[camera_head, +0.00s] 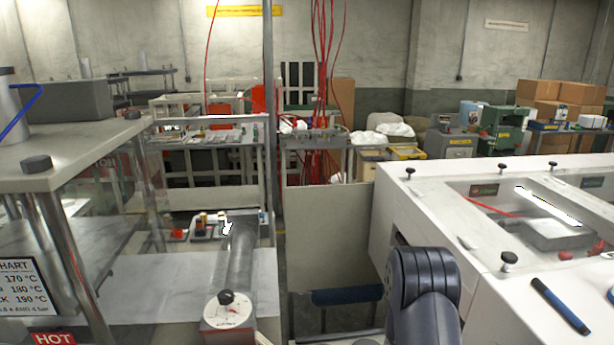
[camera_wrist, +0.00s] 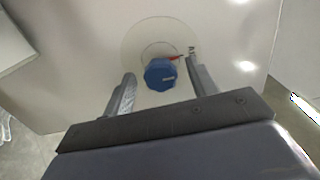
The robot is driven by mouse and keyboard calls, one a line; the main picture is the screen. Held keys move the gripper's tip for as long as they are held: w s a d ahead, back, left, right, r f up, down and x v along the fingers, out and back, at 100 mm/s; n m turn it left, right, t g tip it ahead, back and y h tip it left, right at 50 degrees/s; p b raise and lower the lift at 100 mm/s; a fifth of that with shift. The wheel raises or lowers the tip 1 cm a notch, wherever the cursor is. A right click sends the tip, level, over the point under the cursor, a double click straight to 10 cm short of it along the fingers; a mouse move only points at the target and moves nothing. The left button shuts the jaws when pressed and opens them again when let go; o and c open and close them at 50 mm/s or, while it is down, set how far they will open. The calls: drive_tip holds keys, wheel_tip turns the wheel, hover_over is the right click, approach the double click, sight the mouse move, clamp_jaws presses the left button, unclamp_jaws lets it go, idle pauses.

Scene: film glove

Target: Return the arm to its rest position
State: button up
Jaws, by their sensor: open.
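My gripper (camera_wrist: 158,88) shows in the wrist view with its two fingers spread apart. It is open, with nothing held between the fingers. A blue knob (camera_wrist: 160,75) with a red pointer sits on a pale panel (camera_wrist: 80,60), and in the picture it lies between the fingertips. I cannot tell how far the fingertips are from the knob. In the head view a dark joint of my arm (camera_head: 423,295) shows at the lower middle right, beside the white machine. My gripper is hidden in that view.
The white machine (camera_head: 395,215) with black knobs fills the right, and a blue marker (camera_head: 560,306) lies on top. At left stands a press with a thick plate (camera_head: 85,150) on metal posts, bearing a HOT label (camera_head: 53,338). A board (camera_head: 325,235) stands between them.

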drive_tip(key=a+b, duration=0.2)
drive_tip(key=a, duration=0.7)
drive_tip(key=d+p, duration=0.2)
drive_tip(key=d, duration=0.9)
drive_tip(key=shift+d+p, duration=0.1)
drive_tip(key=shift+p, duration=0.25)
drive_tip(key=shift+f+m+b, duration=0.2)
drive_tip(key=shift+m+b, duration=0.2)
drive_tip(key=shift+m, duration=0.1)
drive_tip(key=shift+m+b, duration=0.6)
drive_tip(key=shift+m, duration=0.4)
drive_tip(key=m+b, duration=0.4)
drive_tip(key=m, duration=0.2)
drive_tip(key=m+b, duration=0.4)
drive_tip(key=m, duration=0.2)
drive_tip(key=shift+b, duration=0.35)
drive_tip(key=shift+r+m+b, duration=0.15)
drive_tip(key=shift+m+b, duration=0.55)
drive_tip(key=shift+m, duration=0.5)
drive_tip(key=shift+r+m, duration=0.1)
drive_tip(key=shift+m, duration=0.3)
drive_tip(key=shift+a+r, duration=0.1)
drive_tip(key=shift+a, duration=0.1)
